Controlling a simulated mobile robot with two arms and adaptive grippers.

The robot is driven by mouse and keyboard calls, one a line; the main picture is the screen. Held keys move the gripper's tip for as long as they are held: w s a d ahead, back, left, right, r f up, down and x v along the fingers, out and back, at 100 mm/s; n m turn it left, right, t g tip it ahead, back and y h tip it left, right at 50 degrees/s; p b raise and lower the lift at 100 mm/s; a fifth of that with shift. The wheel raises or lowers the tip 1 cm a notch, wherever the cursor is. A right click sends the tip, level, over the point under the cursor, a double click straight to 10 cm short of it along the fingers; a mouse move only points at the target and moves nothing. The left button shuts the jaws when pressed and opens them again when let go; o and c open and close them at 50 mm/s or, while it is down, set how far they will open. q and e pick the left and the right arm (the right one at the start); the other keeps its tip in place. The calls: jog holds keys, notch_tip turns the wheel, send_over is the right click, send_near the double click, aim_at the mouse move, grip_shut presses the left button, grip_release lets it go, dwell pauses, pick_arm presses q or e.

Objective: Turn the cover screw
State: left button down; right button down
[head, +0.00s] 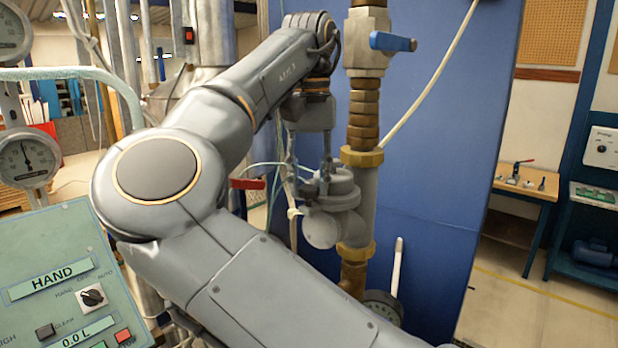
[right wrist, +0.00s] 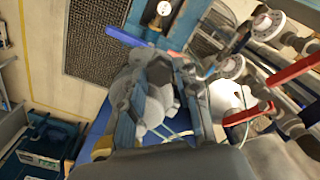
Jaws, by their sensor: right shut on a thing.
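The grey meter (head: 322,226) is set in the vertical pipe in front of the blue panel, with its round cover (head: 343,190) on top. My right gripper (head: 311,176) reaches down over the cover with its fingers pointing down. It is shut on the small cover screw (head: 327,168) at the top of the meter. In the right wrist view the fingers (right wrist: 158,98) stand either side of a grey faceted part, and the meter body (right wrist: 133,78) shows behind them. The fingers partly hide the screw. My left gripper is not in view.
A valve with a blue handle (head: 392,41) sits on the pipe above the meter. A red lever (head: 248,183) is close to the left of my gripper. A green control box (head: 50,250) stands at lower left. The floor at right is open.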

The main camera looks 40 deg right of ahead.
aim_at(309, 187)
jog(key=c, duration=1)
grip_release()
jog(key=shift+o, duration=0.2)
notch_tip(309, 187, up, 12)
